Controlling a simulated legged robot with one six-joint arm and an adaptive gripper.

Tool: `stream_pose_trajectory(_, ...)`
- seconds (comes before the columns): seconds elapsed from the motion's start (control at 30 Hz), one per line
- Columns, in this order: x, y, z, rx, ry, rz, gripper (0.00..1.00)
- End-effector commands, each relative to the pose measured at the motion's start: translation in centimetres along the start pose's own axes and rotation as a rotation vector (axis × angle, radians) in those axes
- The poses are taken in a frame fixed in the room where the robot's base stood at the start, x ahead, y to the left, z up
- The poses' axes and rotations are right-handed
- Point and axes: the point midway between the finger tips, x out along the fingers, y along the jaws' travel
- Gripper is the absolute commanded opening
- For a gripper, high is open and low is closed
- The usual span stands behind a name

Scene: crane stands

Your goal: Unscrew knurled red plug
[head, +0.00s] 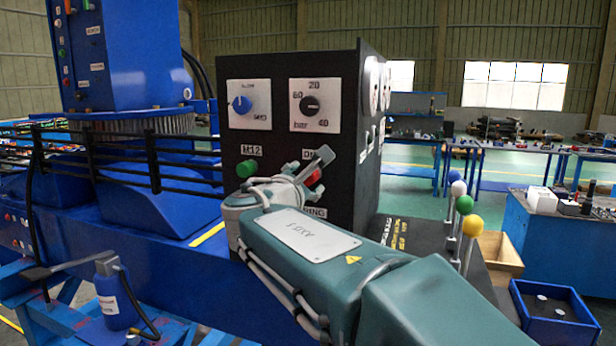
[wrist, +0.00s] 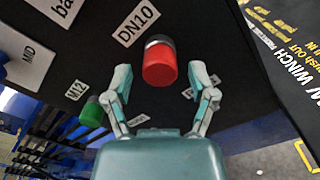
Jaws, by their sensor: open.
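The red plug (wrist: 159,64) sits on the dark panel below the DN10 label in the wrist view. In the head view the red plug (head: 313,177) is partly hidden by my gripper. My gripper (wrist: 159,82) is open, with one finger to the left and one to the right of the red plug, both apart from it. In the head view my gripper (head: 312,168) is close to the panel at the plug. Knurling is too small to make out.
A green plug (head: 247,168) by the M12 label is left of the red one; it also shows in the wrist view (wrist: 92,113). Two dials (head: 241,105) are above. Levers with coloured balls (head: 463,204) stand right of the dark box (head: 345,150). A blue tray (head: 552,312) is at lower right.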

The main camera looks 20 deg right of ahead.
Motion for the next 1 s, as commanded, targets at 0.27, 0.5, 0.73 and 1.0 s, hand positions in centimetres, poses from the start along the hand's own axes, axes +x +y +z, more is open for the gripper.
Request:
stream_pose_trajectory(0.27, 0.0, 0.0, 0.0, 0.295, 0.0, 0.0, 0.73)
stream_pose_trajectory(0.5, 0.0, 0.0, 0.0, 0.438, 0.0, 0.0, 0.73)
stream_pose_trajectory(0.73, 0.0, 0.0, -0.01, 0.667, 0.0, 0.0, 0.73)
stream_pose_trajectory(1.0, 0.0, -0.01, -0.01, 0.873, 0.0, 0.0, 0.73)
